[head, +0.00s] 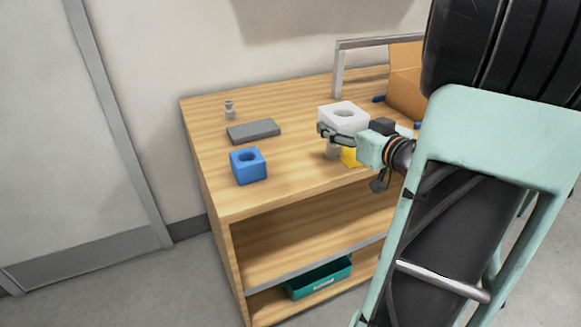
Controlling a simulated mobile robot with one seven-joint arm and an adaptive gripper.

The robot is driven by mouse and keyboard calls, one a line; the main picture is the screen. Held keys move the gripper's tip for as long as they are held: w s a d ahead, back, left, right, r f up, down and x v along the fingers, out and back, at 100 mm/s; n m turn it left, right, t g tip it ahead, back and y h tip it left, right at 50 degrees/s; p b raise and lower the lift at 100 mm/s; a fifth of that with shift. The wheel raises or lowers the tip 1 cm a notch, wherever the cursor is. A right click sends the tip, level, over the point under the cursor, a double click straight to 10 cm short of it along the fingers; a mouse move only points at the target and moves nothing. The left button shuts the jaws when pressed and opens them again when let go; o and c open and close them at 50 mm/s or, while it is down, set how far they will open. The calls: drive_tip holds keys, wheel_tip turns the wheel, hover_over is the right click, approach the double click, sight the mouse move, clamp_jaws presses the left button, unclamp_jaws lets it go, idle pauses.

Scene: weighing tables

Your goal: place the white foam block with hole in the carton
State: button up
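The white foam block with a hole (343,110) is near the middle of the table in the head view, its hole facing up. My gripper (330,132) is at the block's front side, with a finger across its lower front left corner. The other finger is hidden, so I cannot tell whether it grips the block, or whether the block touches the table. The orange-brown carton (404,83) stands at the back right of the table, partly hidden behind my arm.
On the wooden table (205,120) are a blue block with a hole (248,166), a flat grey slab (253,132) and a small metal weight (229,110). A yellow item (350,157) lies below my gripper. A grey frame (339,72) stands behind. A teal bin (318,279) sits below.

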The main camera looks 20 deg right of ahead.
drive_tip(key=shift+s+d+f, duration=0.25)
drive_tip(key=shift+d+f, duration=0.05)
drive_tip(key=shift+f, duration=0.15)
drive_tip(key=w+a+f+b, duration=0.3)
drive_tip(key=w+a+f, duration=0.15)
drive_tip(key=w, duration=0.35)
drive_tip(key=b, duration=0.2)
hover_over(295, 161)
drive_tip(key=f, duration=0.4)
drive_tip(key=shift+s+d+f, duration=0.25)
drive_tip(key=shift+f, duration=0.05)
drive_tip(key=shift+w+a+f, duration=0.15)
drive_tip(key=shift+f, duration=0.1)
drive_tip(key=shift+w+f+b, duration=0.15)
drive_tip(key=shift+f+b, duration=0.2)
drive_tip(key=shift+f, duration=1.1)
